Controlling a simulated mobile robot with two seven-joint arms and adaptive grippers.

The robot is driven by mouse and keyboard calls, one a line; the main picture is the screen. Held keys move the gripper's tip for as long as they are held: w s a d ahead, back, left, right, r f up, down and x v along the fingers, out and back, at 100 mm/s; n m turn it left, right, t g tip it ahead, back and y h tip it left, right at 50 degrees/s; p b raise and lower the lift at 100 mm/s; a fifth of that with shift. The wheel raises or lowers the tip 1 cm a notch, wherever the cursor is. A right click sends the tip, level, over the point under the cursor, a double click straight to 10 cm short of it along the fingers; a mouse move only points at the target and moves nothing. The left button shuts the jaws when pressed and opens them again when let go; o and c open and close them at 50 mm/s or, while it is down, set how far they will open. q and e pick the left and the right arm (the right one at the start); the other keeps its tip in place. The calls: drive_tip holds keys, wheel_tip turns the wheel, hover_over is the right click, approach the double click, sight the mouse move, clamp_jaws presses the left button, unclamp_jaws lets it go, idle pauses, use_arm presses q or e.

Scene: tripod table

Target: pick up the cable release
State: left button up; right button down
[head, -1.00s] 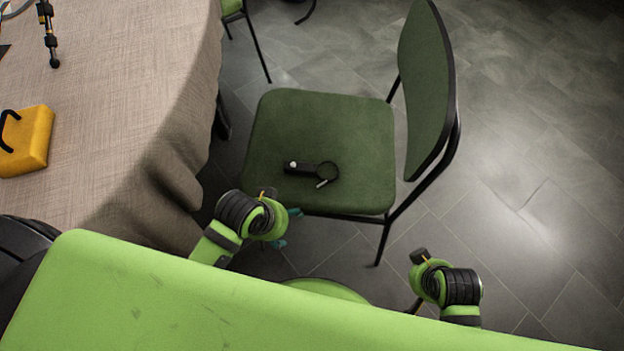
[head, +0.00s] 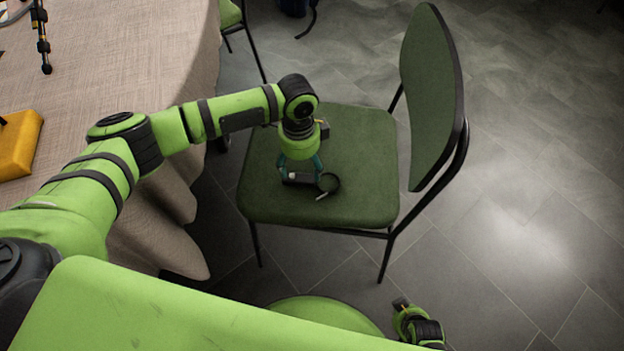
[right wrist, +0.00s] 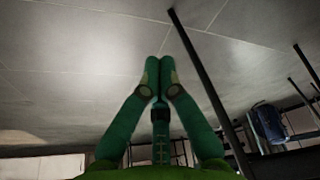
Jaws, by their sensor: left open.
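The cable release (head: 329,183) lies on the green seat of a chair (head: 360,160). It has a black body with a white button, and a dark coiled loop with a pale tip at its right. My left gripper (head: 300,173) points down right over it, its teal fingers open on either side of the black body. Part of the body is hidden by the gripper, and I cannot tell whether the fingers touch it. My right gripper (right wrist: 158,75) is shut and empty in the right wrist view, its fingertips together, away from the chair seat.
The chair's backrest (head: 430,95) rises right of the seat. A cloth-covered table (head: 120,60) stands at the left, with a yellow object (head: 20,145) and a black rod-like item (head: 41,40) on it. The tiled floor (head: 530,200) at the right is clear.

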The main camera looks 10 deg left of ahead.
sight(298, 180)
use_arm(q)
drive_tip(key=shift+w+a, duration=0.3)
drive_tip(key=shift+a, duration=0.15)
drive_tip(key=shift+f, duration=0.35)
drive_tip(key=f, duration=0.2)
drive_tip(key=f+b, duration=0.1)
drive_tip(key=f, duration=0.3)
drive_tip(key=shift+s+a+b, duration=0.15)
drive_tip(key=shift+s+b, duration=0.15)
drive_tip(key=shift+b, duration=0.1)
drive_tip(key=c, duration=1.3)
